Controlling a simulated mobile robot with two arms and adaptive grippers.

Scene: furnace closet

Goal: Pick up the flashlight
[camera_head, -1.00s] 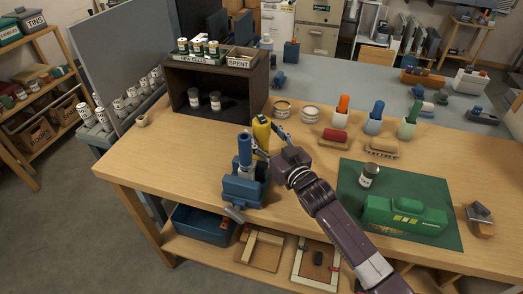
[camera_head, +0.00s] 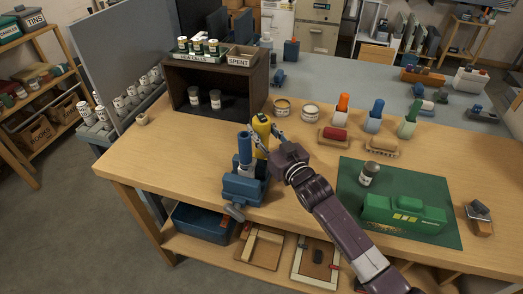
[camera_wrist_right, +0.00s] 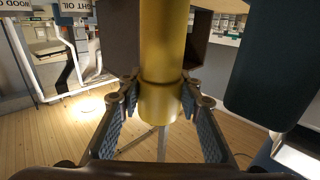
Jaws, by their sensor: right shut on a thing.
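The yellow flashlight (camera_head: 262,128) stands upright on the left part of the workbench, just behind a blue cylinder (camera_head: 245,150) clamped in a blue vise (camera_head: 246,186). It also shows in the right wrist view as a yellow cylinder (camera_wrist_right: 163,50). My right gripper (camera_head: 264,142) is shut on the flashlight, with one finger on each side in the right wrist view (camera_wrist_right: 160,92). The lower end of the flashlight is hidden behind the vise in the head view, so I cannot tell how far it is off the bench. My left gripper is not in view.
A dark open box (camera_head: 222,96) with small cans stands behind the flashlight. Two round tins (camera_head: 310,111), brushes and several bottles (camera_head: 374,120) stand to the right. Bare bench lies left of the vise.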

